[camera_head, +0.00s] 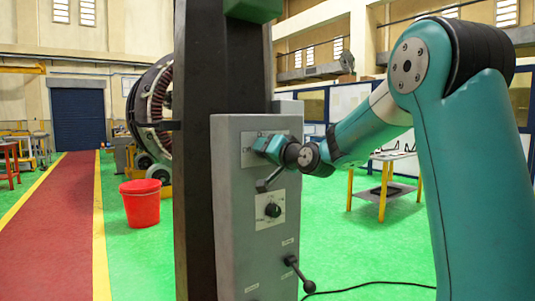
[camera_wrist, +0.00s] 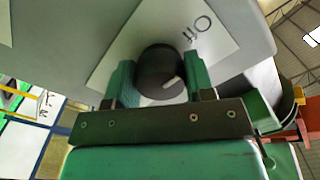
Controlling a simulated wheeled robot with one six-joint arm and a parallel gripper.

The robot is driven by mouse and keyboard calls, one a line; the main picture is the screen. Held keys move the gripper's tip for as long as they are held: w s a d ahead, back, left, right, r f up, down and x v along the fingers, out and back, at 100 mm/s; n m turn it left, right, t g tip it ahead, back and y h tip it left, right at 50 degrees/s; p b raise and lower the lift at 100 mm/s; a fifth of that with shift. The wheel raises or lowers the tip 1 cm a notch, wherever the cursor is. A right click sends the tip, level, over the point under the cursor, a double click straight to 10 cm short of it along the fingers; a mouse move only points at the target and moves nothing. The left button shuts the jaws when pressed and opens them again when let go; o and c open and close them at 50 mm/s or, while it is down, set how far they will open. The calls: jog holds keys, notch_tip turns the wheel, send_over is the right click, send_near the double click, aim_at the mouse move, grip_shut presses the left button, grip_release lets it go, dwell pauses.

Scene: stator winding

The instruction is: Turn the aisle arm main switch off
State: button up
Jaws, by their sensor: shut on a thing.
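The switch is a black round knob (camera_wrist: 162,72) on a pale plate (camera_wrist: 118,62) with markings at its upper right in the wrist view. A short white mark shows on the knob's lower right. My gripper (camera_wrist: 161,78) has its two green fingers on either side of the knob and is shut on it. In the head view, my gripper (camera_head: 268,149) is at the upper plate on the front of a grey cabinet (camera_head: 232,200), and it hides the knob there.
A lower plate on the cabinet carries another dark knob (camera_head: 272,210). A lever with a dark ball end (camera_head: 298,272) sticks out below. A dark column (camera_head: 228,70) stands behind the cabinet. A red bucket (camera_head: 140,203) stands on the green floor at left.

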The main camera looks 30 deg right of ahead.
jog(key=shift+f, duration=0.15)
jog(key=o, duration=0.9)
jog(key=s+b, duration=0.1)
jog(key=s, duration=0.4)
jog(key=s+b, duration=0.1)
jog(key=s, duration=0.5)
jog(key=s+b, duration=0.2)
jog(key=s, duration=0.4)
jog(key=shift+s+d, duration=0.2)
jog(key=shift+d, duration=0.05)
